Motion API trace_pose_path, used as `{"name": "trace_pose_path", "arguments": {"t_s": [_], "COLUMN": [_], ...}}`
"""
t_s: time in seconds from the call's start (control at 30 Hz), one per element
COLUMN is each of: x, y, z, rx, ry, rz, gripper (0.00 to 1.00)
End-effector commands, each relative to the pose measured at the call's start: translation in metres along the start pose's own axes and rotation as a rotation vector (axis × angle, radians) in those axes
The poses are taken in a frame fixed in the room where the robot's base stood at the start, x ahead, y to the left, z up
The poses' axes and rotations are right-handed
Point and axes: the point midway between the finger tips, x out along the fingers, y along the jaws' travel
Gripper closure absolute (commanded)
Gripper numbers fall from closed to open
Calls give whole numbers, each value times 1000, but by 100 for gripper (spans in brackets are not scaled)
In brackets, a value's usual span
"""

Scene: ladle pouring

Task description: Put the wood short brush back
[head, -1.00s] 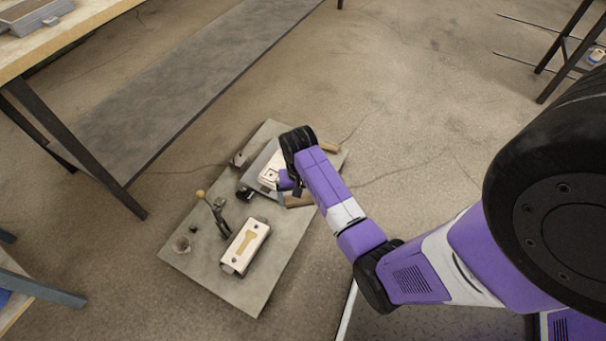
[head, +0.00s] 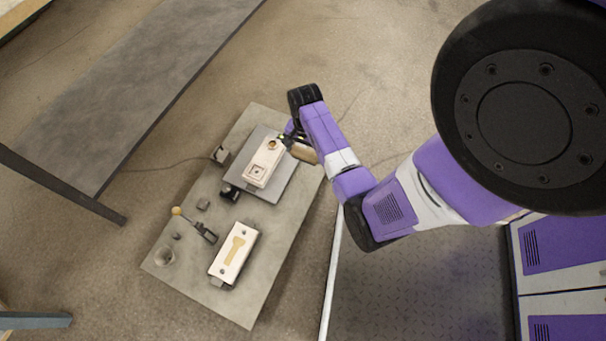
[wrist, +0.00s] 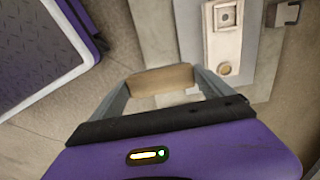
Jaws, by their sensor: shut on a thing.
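The wood short brush (wrist: 160,80) shows in the wrist view as a light brown wooden block held between the two grey fingers of my gripper (wrist: 163,86). In the head view the brush (head: 303,153) is a tan piece by the gripper, near the right edge of the grey plate (head: 279,190). A white block mould (head: 262,166) with a round hole and a square mark lies on that plate, left of the brush. It also shows in the wrist view (wrist: 224,40). Bristles are not visible.
A long grey bench (head: 120,85) stands at upper left.

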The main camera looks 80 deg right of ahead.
Motion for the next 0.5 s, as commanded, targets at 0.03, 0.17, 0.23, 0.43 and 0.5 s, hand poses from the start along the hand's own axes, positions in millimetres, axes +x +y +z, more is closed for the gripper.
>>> {"name": "trace_pose_path", "arguments": {"t_s": [0.03, 0.17, 0.23, 0.43, 0.5], "x": [4, 28, 46, 96, 113], "y": [0, 0, 0, 0, 0], "z": [0, 0, 0, 0, -1], "rx": [8, 17, 17, 15, 16], "ry": [0, -1, -1, -2, -1], "rz": [0, 1, 1, 1, 1], "gripper": [48, 48, 48, 48, 48]}}
